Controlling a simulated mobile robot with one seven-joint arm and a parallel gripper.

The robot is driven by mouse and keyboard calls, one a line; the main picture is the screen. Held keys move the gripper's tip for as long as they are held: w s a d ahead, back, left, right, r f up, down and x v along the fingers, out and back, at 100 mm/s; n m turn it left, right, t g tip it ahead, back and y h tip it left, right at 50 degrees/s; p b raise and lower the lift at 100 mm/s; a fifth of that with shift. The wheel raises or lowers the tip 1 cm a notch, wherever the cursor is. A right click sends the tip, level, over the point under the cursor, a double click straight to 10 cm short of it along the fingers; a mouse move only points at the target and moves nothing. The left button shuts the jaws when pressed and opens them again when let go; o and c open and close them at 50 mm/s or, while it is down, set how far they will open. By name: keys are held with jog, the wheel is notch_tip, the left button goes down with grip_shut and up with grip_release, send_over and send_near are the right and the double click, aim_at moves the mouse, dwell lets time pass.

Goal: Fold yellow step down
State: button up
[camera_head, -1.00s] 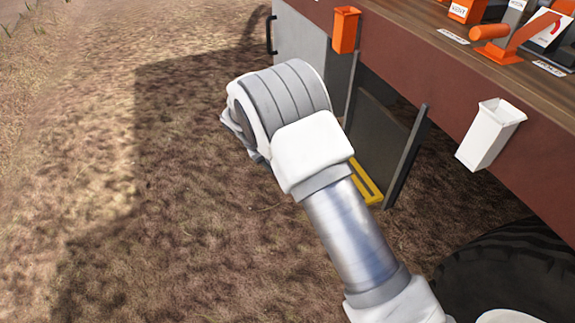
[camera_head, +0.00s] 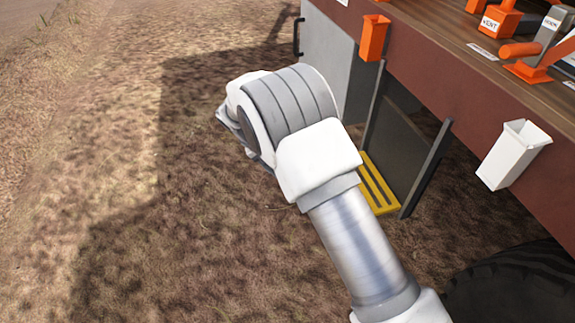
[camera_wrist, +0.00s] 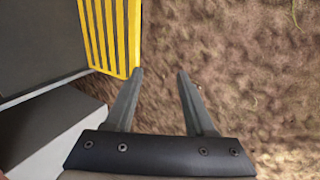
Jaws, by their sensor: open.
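The yellow slatted step (camera_head: 376,184) is at the low end of a dark panel (camera_head: 400,130) between two dark side rails. It looks roughly flat, sticking out just above the ground, and my arm partly covers its left side in the head view. In the wrist view the step (camera_wrist: 112,35) is at the upper left, with its edge close to the left fingertip. My gripper (camera_wrist: 160,73) is open and empty, with bare ground between its fingers. I cannot tell whether the left finger touches the step. The gripper is mostly hidden behind my arm in the head view.
A brown vehicle deck (camera_head: 440,95) with orange levers overhangs at the right. An orange holder (camera_head: 374,38) and a white holder (camera_head: 514,155) hang on its side. A black tyre (camera_head: 515,295) is at lower right. Open dirt ground (camera_head: 120,130) is free at the left.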

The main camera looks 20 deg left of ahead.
jog(key=shift+s+a+r+p, duration=0.2)
jog(key=shift+s+a+r, duration=0.15)
jog(key=shift+a, duration=0.15)
jog(key=shift+s+a+r+p, duration=0.15)
jog(key=shift+s+a+r, duration=0.15)
jog(key=shift+a, duration=0.2)
jog(key=p+v, duration=0.4)
jog(key=v, duration=1.3)
jog(key=shift+r+p, duration=0.15)
jog(key=shift+p, duration=0.25)
